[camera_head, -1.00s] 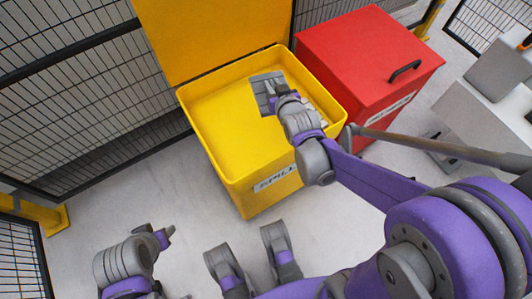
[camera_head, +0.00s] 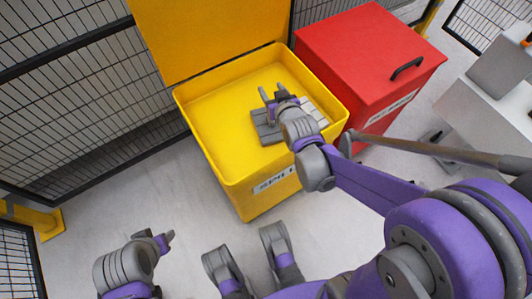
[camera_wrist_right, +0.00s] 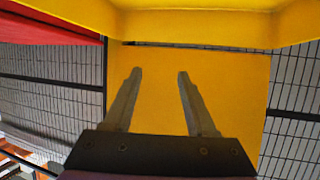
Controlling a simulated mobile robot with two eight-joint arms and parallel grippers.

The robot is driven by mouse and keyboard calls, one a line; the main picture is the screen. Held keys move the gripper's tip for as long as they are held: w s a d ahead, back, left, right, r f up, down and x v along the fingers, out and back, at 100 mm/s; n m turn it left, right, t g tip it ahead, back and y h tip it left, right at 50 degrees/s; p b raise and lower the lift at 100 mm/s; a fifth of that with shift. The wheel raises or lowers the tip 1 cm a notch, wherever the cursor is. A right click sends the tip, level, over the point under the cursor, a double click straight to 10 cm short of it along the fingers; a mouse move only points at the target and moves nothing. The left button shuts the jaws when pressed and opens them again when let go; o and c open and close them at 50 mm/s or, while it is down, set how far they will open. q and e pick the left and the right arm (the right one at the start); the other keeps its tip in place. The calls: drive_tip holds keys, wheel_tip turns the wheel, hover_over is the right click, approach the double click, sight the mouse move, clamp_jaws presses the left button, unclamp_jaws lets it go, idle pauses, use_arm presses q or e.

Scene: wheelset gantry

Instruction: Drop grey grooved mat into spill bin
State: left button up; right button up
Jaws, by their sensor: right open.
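The yellow spill bin (camera_head: 245,185) stands with its lid raised at the back. The grey grooved mat (camera_head: 263,128) lies inside it, under and left of my right gripper. A lighter grooved piece (camera_head: 315,113) shows to the right of the gripper; I cannot tell whether it is part of the same mat. My right gripper (camera_head: 273,94) is open over the bin. It also shows in the wrist view (camera_wrist_right: 160,76), with nothing between its fingers. My left gripper (camera_head: 168,238) is low at the left, outside the bin, too small to read its jaws.
A red lidded bin (camera_head: 365,60) stands close against the right side of the yellow one. Mesh fencing (camera_head: 80,90) runs along the left and back. A grey machine (camera_head: 480,120) stands at the right. The pale floor (camera_head: 130,200) left of the bin is clear.

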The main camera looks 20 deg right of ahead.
drive_tip(key=shift+s, duration=0.15)
drive_tip(key=p+v, duration=0.3)
drive_tip(key=v, duration=0.7)
drive_tip(key=shift+s, duration=0.25)
drive_tip(key=shift+a+r, duration=0.1)
drive_tip(key=shift+r, duration=0.05)
